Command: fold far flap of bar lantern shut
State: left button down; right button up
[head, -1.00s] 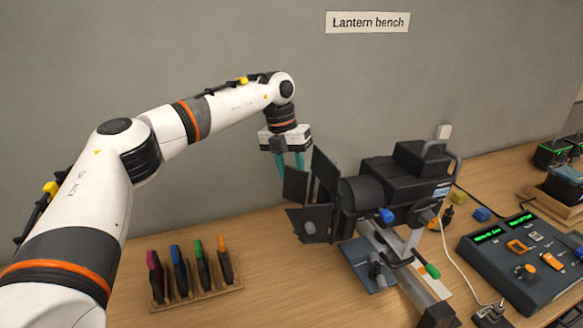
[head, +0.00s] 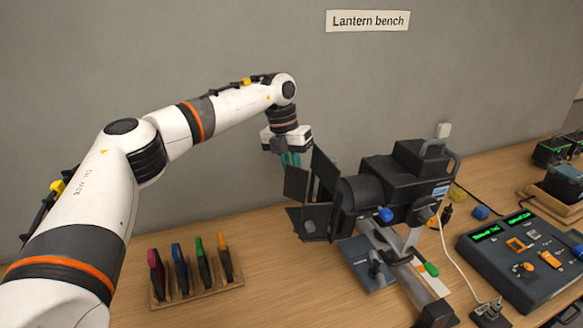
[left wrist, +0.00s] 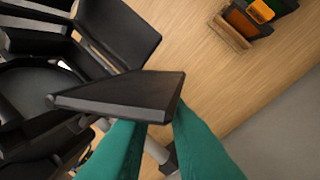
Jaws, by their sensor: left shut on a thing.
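The black bar lantern (head: 400,182) stands on a stand at mid bench, its flapped front facing left. Its far flap (head: 296,182) sticks out to the left, swung away from the front opening. Another flap (head: 325,172) stands upright beside it, and a lower flap (head: 309,221) hangs out nearer me. My left gripper (head: 290,160) points down from above, its teal fingers closed at the far flap's upper edge. In the left wrist view the fingers (left wrist: 160,135) hold the far flap (left wrist: 120,93), partly hiding its edge. My right gripper is not in view.
A wooden rack (head: 200,288) with several coloured-top tools stands at front left. A control desk (head: 525,262) with faders is at the right, with a cable beside it. The grey wall (head: 225,70) is behind. The bench between rack and lantern is clear.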

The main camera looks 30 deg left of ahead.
pick_arm(q)
jog(key=shift+w+d+f+m+g+p, duration=0.1)
jog(key=shift+w+d+m+g+p, duration=0.45)
jog(key=shift+m, duration=0.8)
jog(key=shift+w+d+r+m+g+p, duration=0.1)
jog(key=shift+w+d+m+g+p, duration=0.15)
jog(key=shift+m+p, duration=0.8)
jog(key=shift+w+d+f+m+g+p, duration=0.1)
jog(key=shift+w+d+m+g+p, duration=0.3)
jog(key=shift+m, duration=1.2)
jog(key=shift+w, duration=0.1)
jog(key=c, duration=1.4)
grip_release()
jog(key=shift+d, duration=0.1)
jog(key=shift+o, duration=0.2)
